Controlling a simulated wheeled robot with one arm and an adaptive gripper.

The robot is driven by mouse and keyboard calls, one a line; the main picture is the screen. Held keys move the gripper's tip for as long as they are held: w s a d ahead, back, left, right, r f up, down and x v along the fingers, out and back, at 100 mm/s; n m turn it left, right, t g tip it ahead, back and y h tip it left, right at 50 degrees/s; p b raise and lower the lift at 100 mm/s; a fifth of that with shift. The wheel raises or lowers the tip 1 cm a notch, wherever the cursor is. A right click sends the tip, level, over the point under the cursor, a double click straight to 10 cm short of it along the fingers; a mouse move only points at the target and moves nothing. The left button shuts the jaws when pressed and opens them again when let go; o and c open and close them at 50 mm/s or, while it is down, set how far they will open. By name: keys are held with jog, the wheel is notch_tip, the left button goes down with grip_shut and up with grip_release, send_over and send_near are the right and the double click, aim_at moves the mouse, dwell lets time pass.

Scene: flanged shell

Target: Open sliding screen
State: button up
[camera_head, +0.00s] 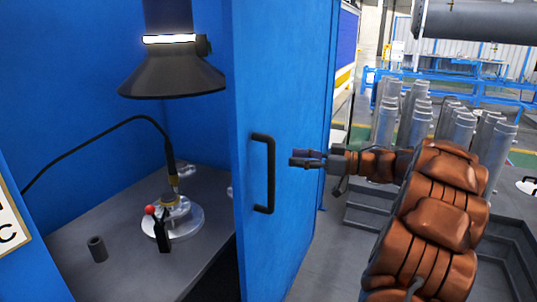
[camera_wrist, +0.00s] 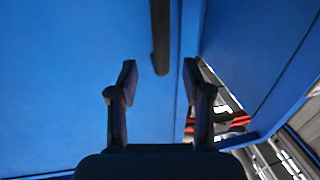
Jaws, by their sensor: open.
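The sliding screen (camera_head: 290,110) is a tall blue panel along the right side of a blue booth. The booth's interior shows to its left. A black upright bar handle (camera_head: 271,175) is fixed on the screen. My gripper (camera_head: 291,158) is open and empty, just right of the handle at about its mid-height, and appears apart from it. In the wrist view, the blue screen (camera_wrist: 60,80) fills the left, and the dark handle (camera_wrist: 160,40) shows ahead, between the two open fingertips (camera_wrist: 158,75) in the picture. The exact distance to the handle is unclear.
Inside the booth, a grey table (camera_head: 125,215) holds a round metal fixture (camera_head: 185,220) and a small dark cylinder (camera_head: 97,249). A black extraction hood (camera_head: 172,75) hangs above. Several grey metal cylinders (camera_head: 415,110) stand behind my arm at the right.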

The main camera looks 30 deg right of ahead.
aim_at(271, 155)
jog(key=shift+p+x, duration=0.75)
jog(key=shift+x, duration=3.15)
jog(key=shift+s+a, duration=0.1)
grip_shut()
